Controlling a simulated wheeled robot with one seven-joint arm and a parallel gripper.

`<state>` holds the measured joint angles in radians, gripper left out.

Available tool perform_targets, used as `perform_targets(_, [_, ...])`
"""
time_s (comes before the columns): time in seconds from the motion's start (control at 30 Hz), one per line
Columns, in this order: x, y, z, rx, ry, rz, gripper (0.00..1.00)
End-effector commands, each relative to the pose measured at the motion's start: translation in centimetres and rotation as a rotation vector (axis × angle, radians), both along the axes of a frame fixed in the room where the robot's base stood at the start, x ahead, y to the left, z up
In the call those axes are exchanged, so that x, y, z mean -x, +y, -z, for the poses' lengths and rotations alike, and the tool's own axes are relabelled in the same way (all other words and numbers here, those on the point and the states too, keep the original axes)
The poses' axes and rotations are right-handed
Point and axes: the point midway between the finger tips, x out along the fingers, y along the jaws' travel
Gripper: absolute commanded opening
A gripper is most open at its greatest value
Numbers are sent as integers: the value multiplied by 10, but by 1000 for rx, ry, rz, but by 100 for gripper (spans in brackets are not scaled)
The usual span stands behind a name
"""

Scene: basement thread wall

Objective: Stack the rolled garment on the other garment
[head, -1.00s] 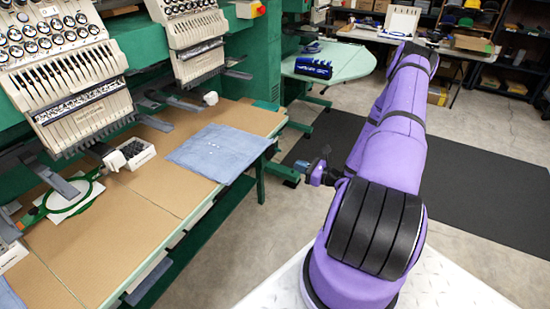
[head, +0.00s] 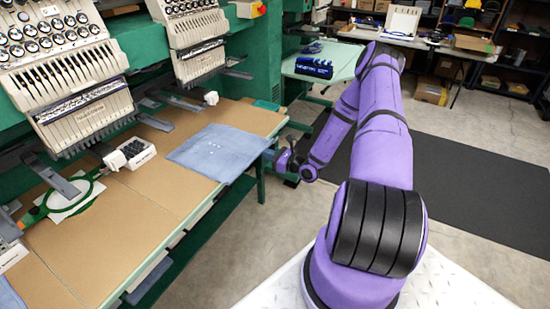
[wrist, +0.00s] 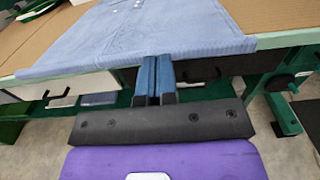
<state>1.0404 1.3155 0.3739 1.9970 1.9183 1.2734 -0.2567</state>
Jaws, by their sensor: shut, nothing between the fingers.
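A light blue garment (head: 215,150) lies flat and folded at the right end of the brown worktop, with small pale marks on it. It also fills the top of the wrist view (wrist: 140,40). At the lower left edge of the head view, a scrap of blue cloth (head: 8,297) is cut off by the frame; I cannot tell whether it is rolled. No clearly rolled garment shows. My gripper (head: 269,155) is beside the worktop's right end, close to the flat garment's edge. In the wrist view its blue fingers (wrist: 158,62) are together and empty; I cannot tell whether they touch the cloth.
Embroidery machine heads (head: 70,65) overhang the worktop (head: 150,190). A green hoop (head: 65,200) and a small tray (head: 138,152) lie at left. A dark blue box (head: 314,68) stands on the pale green table behind. Open floor and a dark mat (head: 470,185) lie at right.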

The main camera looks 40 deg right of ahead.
Motion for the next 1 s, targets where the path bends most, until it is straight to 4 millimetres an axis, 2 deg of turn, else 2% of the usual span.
perform_targets(0.4, [-4, 1, 0, 1, 0, 0, 0])
perform_targets(0.7, [-37, 14, 0, 0, 0, -1, 0])
perform_targets(1.0, [-37, 13, 0, 0, 0, 0, 0])
